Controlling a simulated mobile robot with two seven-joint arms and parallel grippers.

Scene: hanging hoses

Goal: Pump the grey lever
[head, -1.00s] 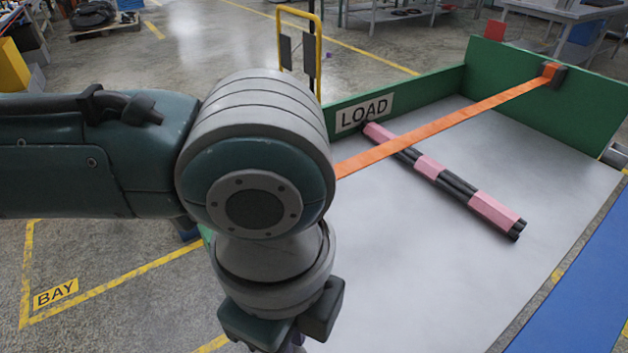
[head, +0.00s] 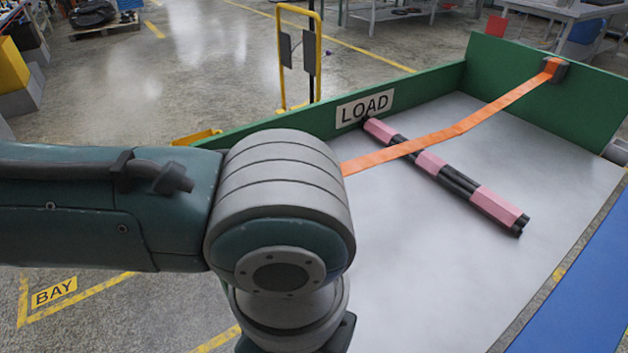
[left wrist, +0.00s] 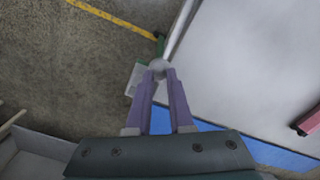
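The grey lever (left wrist: 180,32) shows in the left wrist view as a pale rod with a round knob (left wrist: 158,65) at its near end. My left gripper (left wrist: 160,74) has its two purple fingers on either side of that knob, and they look closed on it. In the head view my left arm covers the near left side of the cart, and its gripper and the lever are out of sight. The orange strap (head: 480,117) runs from behind my arm to a dark bracket (head: 556,69) and sags over the bundle of dark hoses with pink bands (head: 458,181). My right gripper is not in view.
The grey cart bed (head: 420,270) has green walls (head: 545,85), one with a LOAD sign (head: 365,107). A yellow-framed stand (head: 318,50) is behind it. A blue surface (head: 585,290) lies at right. Floor at left by the BAY label (head: 54,291) is clear.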

